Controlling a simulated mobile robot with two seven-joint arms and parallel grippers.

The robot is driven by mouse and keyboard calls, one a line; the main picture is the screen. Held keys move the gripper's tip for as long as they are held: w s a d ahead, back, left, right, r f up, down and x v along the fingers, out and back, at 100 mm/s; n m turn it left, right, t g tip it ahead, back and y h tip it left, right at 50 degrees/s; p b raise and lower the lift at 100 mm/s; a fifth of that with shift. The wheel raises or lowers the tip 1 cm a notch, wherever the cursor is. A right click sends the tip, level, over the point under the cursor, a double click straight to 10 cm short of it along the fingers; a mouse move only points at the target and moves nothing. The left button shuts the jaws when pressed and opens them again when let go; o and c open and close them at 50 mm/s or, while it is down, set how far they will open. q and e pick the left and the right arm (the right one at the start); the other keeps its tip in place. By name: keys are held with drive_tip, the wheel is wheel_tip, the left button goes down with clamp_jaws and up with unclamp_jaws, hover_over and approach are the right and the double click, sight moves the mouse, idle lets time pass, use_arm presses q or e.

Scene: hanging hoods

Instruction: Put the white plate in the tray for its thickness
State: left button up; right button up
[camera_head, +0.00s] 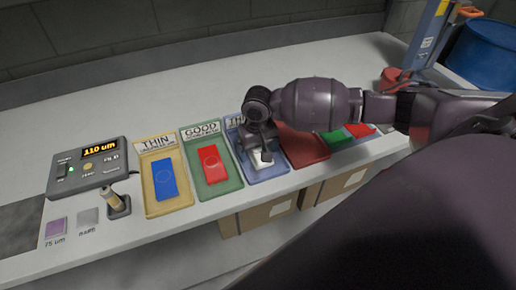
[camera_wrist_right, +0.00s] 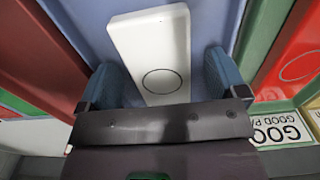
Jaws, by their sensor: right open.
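The white plate (camera_wrist_right: 152,45), with a circle outline on it, lies in the blue tray (camera_wrist_right: 213,22) in the wrist view. In the head view the plate (camera_head: 258,164) is partly hidden by my right gripper (camera_head: 263,153), which is over the blue tray (camera_head: 270,174). My right gripper (camera_wrist_right: 162,82) is open, with one finger on each side of the plate's near end and gaps visible. The tray's label is mostly hidden by my arm. My left gripper is not in view.
Left of the blue tray are the green tray (camera_head: 232,184) with a red plate (camera_head: 211,164) and the yellow THIN tray (camera_head: 149,205) with a blue plate (camera_head: 165,178). A red tray (camera_head: 306,149) is to the right. A gauge (camera_head: 87,165) reading 110 um stands at left.

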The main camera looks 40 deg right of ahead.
wheel_tip(320, 180, up, 11)
drive_tip(key=p, duration=0.1)
drive_tip(key=shift+p, duration=0.35)
drive_tip(key=shift+s+f, duration=0.1)
drive_tip(key=shift+f, duration=0.05)
